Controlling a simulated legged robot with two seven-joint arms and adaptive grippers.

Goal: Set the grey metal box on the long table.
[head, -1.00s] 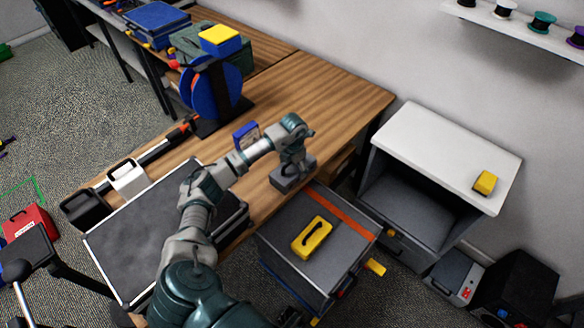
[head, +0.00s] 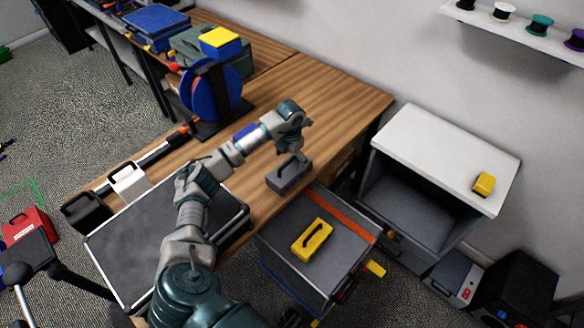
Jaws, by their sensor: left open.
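The grey metal box (head: 287,179), with a dark handle on top, stands upright on the long wooden table (head: 330,94) near its front edge. My left gripper (head: 301,157) is open just above the right end of the box, close to the handle. The fingertips are small in the picture, and I cannot tell whether they still touch the handle. My right gripper is not in view.
A blue cable reel (head: 214,92) and a small blue box (head: 245,132) stand on the table. A white-topped cabinet (head: 440,150) stands right. The tabletop behind the grey box is clear.

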